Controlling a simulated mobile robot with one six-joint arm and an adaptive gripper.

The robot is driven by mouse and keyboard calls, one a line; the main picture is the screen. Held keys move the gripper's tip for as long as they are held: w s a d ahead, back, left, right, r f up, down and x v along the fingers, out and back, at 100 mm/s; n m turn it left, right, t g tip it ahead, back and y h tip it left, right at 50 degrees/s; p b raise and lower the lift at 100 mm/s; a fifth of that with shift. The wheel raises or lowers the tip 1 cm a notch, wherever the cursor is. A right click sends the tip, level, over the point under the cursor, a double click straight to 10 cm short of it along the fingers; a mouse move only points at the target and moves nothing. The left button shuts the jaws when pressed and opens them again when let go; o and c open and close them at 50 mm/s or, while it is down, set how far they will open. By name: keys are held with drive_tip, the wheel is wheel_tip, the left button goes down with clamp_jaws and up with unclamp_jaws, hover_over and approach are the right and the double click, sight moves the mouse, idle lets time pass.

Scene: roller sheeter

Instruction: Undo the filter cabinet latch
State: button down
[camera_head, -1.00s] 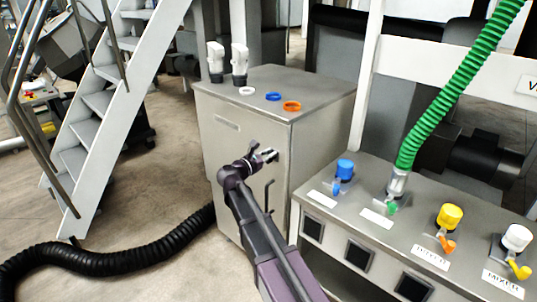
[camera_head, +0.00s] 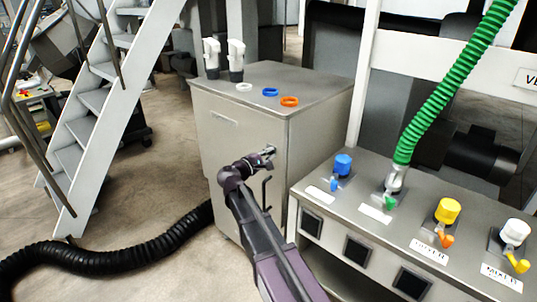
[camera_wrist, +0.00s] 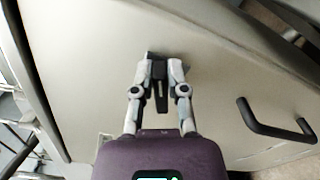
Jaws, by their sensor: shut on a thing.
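The filter cabinet (camera_head: 235,150) is a grey metal box in the middle of the head view. Its front door (camera_wrist: 80,70) fills most of the wrist view. The latch (camera_wrist: 159,72) is a small dark piece on the door, seen between my fingertips in the wrist view. My gripper (camera_wrist: 160,68) is shut on the latch, with a finger on either side of it. In the head view my gripper (camera_head: 266,152) is at the cabinet front near its right edge, and the latch is mostly hidden there.
A black bar handle (camera_wrist: 270,125) stands out from the door close to my gripper. White fittings and coloured rings (camera_head: 270,92) sit on the cabinet top. A valve bench (camera_head: 400,215) with a green hose stands to the right. A black hose (camera_head: 110,258) lies on the floor.

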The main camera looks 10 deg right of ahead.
drive_tip(key=m, duration=0.2)
drive_tip(key=f+m, duration=0.1)
drive_tip(key=m, duration=0.2)
drive_tip(key=shift+s+d+b, duration=0.1)
drive_tip(key=shift+b, duration=0.3)
drive_tip(key=c, duration=0.7)
unclamp_jaws()
drive_tip(key=shift+o, duration=0.2)
drive_tip(key=v, duration=1.2)
